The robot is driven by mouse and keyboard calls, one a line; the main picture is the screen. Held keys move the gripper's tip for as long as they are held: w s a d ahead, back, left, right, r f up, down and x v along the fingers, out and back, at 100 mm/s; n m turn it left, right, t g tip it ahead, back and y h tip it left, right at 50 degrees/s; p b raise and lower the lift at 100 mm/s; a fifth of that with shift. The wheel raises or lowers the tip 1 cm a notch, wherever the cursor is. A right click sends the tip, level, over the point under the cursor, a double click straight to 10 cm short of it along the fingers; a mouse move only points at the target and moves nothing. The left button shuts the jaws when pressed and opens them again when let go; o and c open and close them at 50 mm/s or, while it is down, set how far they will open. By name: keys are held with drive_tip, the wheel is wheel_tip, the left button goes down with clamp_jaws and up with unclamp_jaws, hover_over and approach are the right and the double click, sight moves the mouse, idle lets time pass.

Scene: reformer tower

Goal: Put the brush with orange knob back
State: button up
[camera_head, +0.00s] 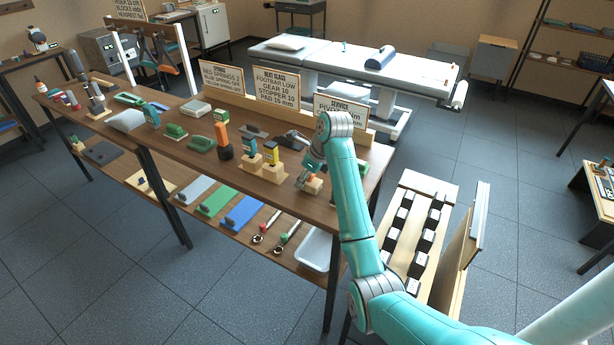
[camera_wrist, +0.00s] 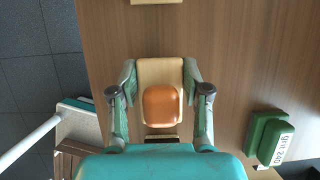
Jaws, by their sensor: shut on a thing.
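The brush with the orange knob (camera_wrist: 161,106) shows in the wrist view as a pale wooden block with a rounded orange knob on top. My gripper (camera_wrist: 161,72) has one finger along each side of the block and is shut on it. In the head view my gripper (camera_head: 311,174) is low over the right end of the brown workbench (camera_head: 185,147), with the brush (camera_head: 313,186) partly hidden under it. I cannot tell whether the brush touches the bench top.
A green labelled unit (camera_wrist: 268,138) lies right of the brush in the wrist view. Wooden blocks with a teal piece (camera_head: 250,147) and a yellow piece (camera_head: 271,151) stand left of my gripper. Signs (camera_head: 277,88) line the back. A rack of black blocks (camera_head: 418,265) stands right of the bench.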

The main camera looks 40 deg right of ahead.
drive_tip(key=shift+f, duration=0.45)
drive_tip(key=shift+f, duration=0.1)
drive_tip(key=o, duration=1.1)
